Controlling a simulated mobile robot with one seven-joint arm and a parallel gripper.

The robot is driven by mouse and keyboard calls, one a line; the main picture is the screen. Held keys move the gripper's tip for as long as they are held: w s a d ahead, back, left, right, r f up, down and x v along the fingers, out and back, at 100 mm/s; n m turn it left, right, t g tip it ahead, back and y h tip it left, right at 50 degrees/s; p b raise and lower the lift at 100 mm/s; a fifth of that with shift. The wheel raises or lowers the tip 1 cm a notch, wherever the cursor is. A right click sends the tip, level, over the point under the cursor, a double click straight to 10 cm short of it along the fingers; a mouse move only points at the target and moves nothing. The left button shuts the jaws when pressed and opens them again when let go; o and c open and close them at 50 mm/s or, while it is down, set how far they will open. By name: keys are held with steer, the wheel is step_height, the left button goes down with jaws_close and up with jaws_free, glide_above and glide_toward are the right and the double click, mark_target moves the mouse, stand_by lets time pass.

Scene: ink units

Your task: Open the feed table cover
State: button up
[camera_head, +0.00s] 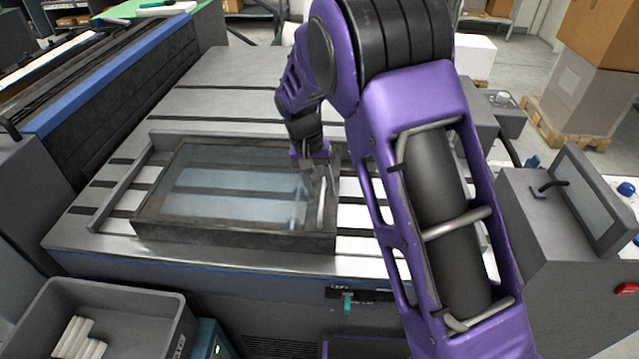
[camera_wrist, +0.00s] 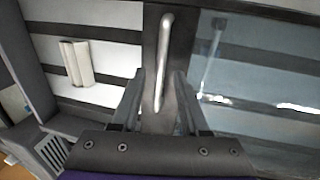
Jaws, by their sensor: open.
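The feed table cover (camera_head: 235,245) is a clear pane in a dark frame. It lies flat and closed on the grey slotted feed table (camera_head: 235,85). A pale bar handle (camera_head: 321,205) stands on the cover's right side. My gripper (camera_head: 313,178) points down over that side, close to the handle. In the wrist view my gripper (camera_wrist: 160,80) is open, with one finger on each side of the lower part of the handle (camera_wrist: 191,52). The fingers do not appear to grip it. The exact height of the fingertips above the frame cannot be told.
A grey bin (camera_head: 150,305) with white pieces stands at the front left. A grey control box (camera_head: 545,225) with a tilted panel stands at the right. A blue-edged machine bed (camera_head: 110,70) runs along the left. My purple arm hides part of the table's right side.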

steer(key=a+r, duration=0.3)
steer(key=r, duration=1.4)
steer(key=shift+a+p, duration=0.2)
steer(key=shift+p, duration=0.25)
steer(key=shift+r, duration=0.1)
